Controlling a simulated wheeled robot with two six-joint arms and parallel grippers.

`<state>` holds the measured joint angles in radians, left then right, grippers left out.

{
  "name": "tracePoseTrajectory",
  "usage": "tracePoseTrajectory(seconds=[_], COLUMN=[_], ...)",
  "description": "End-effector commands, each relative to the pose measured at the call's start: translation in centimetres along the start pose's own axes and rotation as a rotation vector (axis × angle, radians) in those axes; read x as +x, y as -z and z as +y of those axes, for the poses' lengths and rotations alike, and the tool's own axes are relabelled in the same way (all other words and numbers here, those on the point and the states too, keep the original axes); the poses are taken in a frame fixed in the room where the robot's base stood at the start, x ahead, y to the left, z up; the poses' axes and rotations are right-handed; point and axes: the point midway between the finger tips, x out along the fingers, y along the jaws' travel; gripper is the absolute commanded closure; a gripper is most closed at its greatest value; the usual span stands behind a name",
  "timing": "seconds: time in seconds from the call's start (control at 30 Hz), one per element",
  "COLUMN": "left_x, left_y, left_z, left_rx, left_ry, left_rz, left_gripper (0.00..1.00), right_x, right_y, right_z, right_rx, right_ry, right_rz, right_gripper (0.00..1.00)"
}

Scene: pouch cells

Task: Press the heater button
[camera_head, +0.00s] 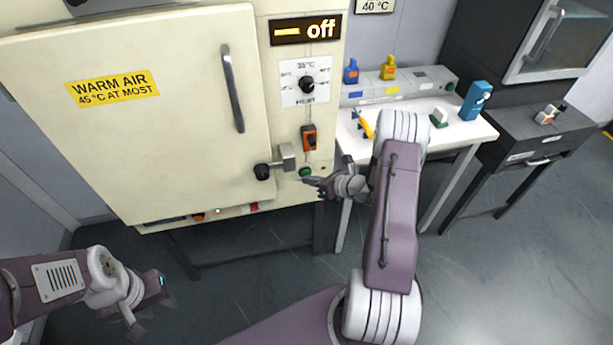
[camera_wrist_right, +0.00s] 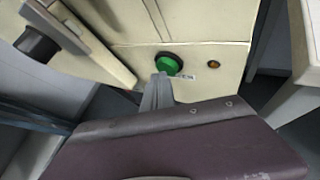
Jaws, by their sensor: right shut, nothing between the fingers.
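The heater cabinet (camera_head: 170,140) is cream-coloured, with a closed door and a display (camera_head: 305,30) that reads "off". Its green button (camera_head: 305,172) is low on the right panel, under an orange switch (camera_head: 309,137). In the right wrist view the green button (camera_wrist_right: 169,64) is just beyond the fingertips. My right gripper (camera_head: 312,182) is shut and empty, its tips close to the button; I cannot tell whether they touch it. The shut fingers also show in the wrist view (camera_wrist_right: 160,85). My left gripper (camera_head: 148,312) is at the lower left, far from the cabinet, its fingers looking spread apart.
A door latch with a black knob (camera_head: 263,172) sticks out left of the button. A dial (camera_head: 307,84) is above. A white table (camera_head: 465,131) with several small items stands to the right. A small amber light (camera_wrist_right: 213,64) is right of the button. Open floor lies in front.

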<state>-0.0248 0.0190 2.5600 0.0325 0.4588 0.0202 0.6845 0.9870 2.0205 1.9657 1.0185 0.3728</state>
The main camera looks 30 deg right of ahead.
Motion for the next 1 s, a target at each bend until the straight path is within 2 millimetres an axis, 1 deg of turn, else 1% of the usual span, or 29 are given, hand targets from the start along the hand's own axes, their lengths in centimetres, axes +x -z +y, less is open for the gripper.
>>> tracePoseTrajectory(seconds=[0.4, 0.63, 0.87, 1.0], left_x=[0.1, 0.2, 0.2, 0.3], left_y=[0.0, 0.0, 0.0, 0.0], left_z=[0.0, 0.0, 0.0, 0.0], left_rx=[0.000, 0.000, 0.000, 0.000], left_ry=[0.000, 0.000, 0.000, 0.000], left_rz=[0.000, 0.000, 0.000, 0.000], left_gripper=[0.64, 0.64, 0.64, 0.64], right_x=[0.1, -0.6, -0.7, -1.4], right_y=[-0.1, 0.5, 0.5, 1.1], right_z=[-0.1, 0.4, 0.5, 1.0], right_rx=[0.000, 0.002, 0.000, 0.003], right_ry=[0.000, 0.001, 0.000, 0.000], right_rz=[0.000, 0.001, 0.000, 0.001], right_gripper=[1.00, 1.00, 1.00, 1.00])
